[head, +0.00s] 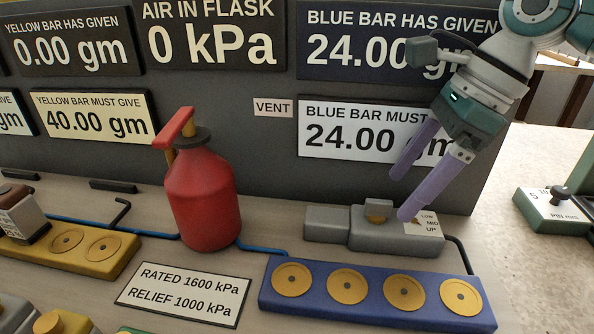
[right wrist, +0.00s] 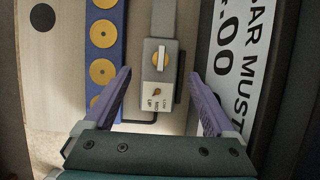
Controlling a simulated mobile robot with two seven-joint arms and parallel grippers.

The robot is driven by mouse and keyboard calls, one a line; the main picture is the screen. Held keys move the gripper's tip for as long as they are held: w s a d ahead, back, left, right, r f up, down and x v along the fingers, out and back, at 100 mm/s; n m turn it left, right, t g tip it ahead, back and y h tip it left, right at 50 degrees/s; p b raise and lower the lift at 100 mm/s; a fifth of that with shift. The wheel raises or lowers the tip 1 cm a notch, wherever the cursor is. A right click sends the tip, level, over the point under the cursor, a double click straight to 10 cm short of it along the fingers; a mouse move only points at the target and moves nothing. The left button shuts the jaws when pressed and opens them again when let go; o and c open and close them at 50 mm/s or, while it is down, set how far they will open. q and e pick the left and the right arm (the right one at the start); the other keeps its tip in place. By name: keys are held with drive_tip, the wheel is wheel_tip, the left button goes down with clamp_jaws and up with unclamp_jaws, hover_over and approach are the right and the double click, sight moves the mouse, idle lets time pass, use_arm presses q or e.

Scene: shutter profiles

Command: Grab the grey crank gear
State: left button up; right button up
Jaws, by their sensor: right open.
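A grey block with a yellow knob (head: 377,213) and a LOW/MID/UP label (head: 427,222) stands behind the blue bar (head: 318,297); it looks like the crank gear (head: 385,239). In the right wrist view the gear (right wrist: 165,72) lies between the fingers, and its knob (right wrist: 160,56) points along it. My right gripper (head: 401,195) is open and empty, with purple fingers. Its fingers reach down over the right part of the gear; contact cannot be told. My left gripper is not in view.
A red flask (head: 203,200) stands to the left, with a blue hose near its base. A dark panel with readout signs (head: 375,133) rises close behind the gear. The blue bar has several yellow discs. A yellow bar (head: 85,255) lies at left.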

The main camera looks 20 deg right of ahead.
sight(386, 202)
drive_tip(key=b+x, duration=0.1)
drive_tip(key=x, duration=0.4)
drive_tip(key=shift+w+a, duration=0.2)
drive_tip(key=shift+a, duration=0.05)
drive_tip(key=shift+c, duration=0.3)
clamp_jaws()
